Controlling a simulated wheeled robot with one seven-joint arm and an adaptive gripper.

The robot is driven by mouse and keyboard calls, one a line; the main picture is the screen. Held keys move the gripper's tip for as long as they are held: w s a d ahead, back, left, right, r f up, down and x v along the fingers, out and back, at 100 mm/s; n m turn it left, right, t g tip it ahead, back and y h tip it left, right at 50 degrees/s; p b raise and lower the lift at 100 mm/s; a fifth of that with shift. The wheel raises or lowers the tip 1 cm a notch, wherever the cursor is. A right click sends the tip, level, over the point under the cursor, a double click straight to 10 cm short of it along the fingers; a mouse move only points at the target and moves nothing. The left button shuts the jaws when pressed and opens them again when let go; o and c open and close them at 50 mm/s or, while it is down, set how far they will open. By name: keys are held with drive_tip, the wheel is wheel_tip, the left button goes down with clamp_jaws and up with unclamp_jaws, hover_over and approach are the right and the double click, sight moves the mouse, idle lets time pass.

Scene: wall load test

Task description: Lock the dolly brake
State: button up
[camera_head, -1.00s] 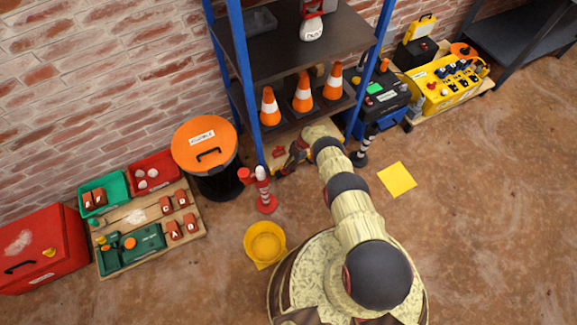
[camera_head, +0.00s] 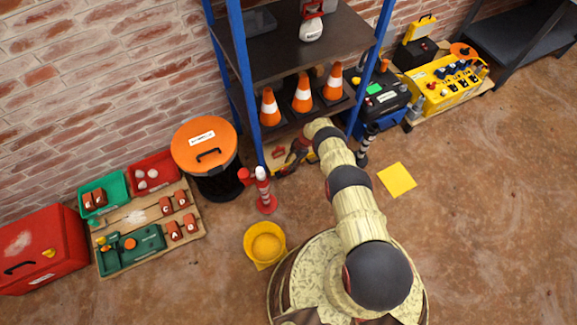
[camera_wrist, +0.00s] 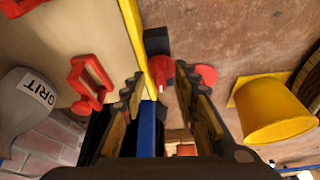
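A pale board with a yellow edge (camera_head: 283,171), perhaps the dolly, lies low under the blue-post shelf. In the wrist view the board (camera_wrist: 75,30) is at the left, with a red handle (camera_wrist: 90,82) on it. A red lever-like part (camera_wrist: 162,72) beside a black block (camera_wrist: 157,42) shows at the yellow edge, between my fingers' line of sight. I cannot tell for sure whether it is the brake or part of the red post. My gripper (camera_wrist: 160,88) is open, with nothing between its fingers. In the head view my gripper (camera_head: 297,150) is over the board's front edge.
A red-and-white post (camera_head: 265,192) and a yellow bucket (camera_head: 265,244) stand in front of the board. A blue shelf post (camera_wrist: 147,130) rises close by my gripper. An orange-lidded bin (camera_head: 203,145) is at the left.

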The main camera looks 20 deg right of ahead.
drive_tip(key=shift+v, duration=2.6)
drive_tip(key=shift+o, duration=0.5)
